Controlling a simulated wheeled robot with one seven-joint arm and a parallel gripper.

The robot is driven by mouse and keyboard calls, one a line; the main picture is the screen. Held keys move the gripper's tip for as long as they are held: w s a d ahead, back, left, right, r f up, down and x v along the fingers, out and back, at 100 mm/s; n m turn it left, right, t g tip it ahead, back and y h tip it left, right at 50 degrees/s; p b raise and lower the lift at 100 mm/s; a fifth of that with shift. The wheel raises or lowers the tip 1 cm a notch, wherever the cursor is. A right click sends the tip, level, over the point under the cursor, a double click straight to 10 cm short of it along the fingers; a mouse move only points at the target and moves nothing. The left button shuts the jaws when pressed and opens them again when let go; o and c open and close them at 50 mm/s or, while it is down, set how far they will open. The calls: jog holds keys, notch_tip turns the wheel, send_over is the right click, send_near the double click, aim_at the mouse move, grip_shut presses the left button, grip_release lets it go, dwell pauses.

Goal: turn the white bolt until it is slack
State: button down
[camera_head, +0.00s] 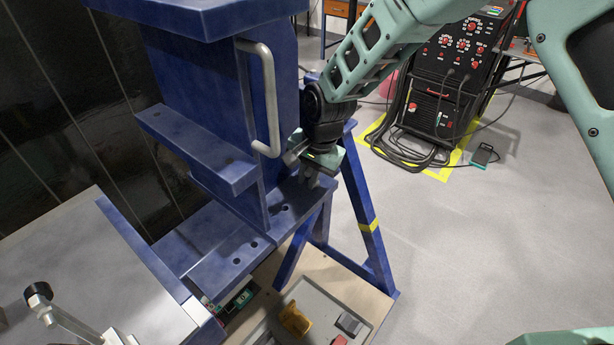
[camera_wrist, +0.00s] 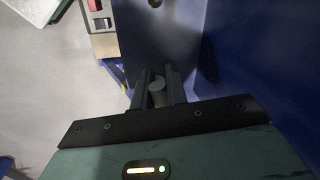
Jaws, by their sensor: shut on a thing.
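My gripper (camera_wrist: 158,78) is shut on the bolt (camera_wrist: 157,88), which shows in the wrist view as a pale grey round piece between the two dark fingers. In the head view my gripper (camera_head: 312,180) points down at the right end of the blue jig's (camera_head: 205,265) lower plate, which has several holes. The bolt itself is mostly hidden there by the fingers. Whether it is tight or slack cannot be told.
A grey bar handle (camera_head: 268,100) on the jig stands close left of my wrist. A black welding machine (camera_head: 455,80) stands behind right.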

jog(key=n, duration=0.3)
jog(key=shift+s+d+n+g+b, duration=0.15)
jog(key=shift+d+n+g+b, duration=0.15)
jog(key=shift+d+g, duration=0.1)
jog(key=n, duration=0.3)
jog(key=shift+d+n+g, duration=0.3)
jog(key=shift+d, duration=0.05)
jog(key=n, duration=0.3)
jog(key=d+n+g, duration=0.1)
jog(key=n, duration=0.4)
jog(key=w+n+h, duration=0.1)
jog(key=n, duration=0.1)
jog(key=shift+d+g, duration=0.3)
jog(key=shift+d, duration=0.05)
jog(key=n, duration=0.3)
jog(key=shift+w+d+n+h, duration=0.15)
jog(key=shift+w+n+h, duration=0.1)
jog(key=shift+n+h, duration=0.05)
jog(key=n, duration=0.3)
jog(key=w+n+h, duration=0.1)
jog(key=n, duration=0.2)
jog(key=shift+w+p, duration=0.15)
jog(key=shift+p, duration=0.25)
jog(key=shift+n, duration=0.3)
jog(key=c, duration=1.4)
grip_release()
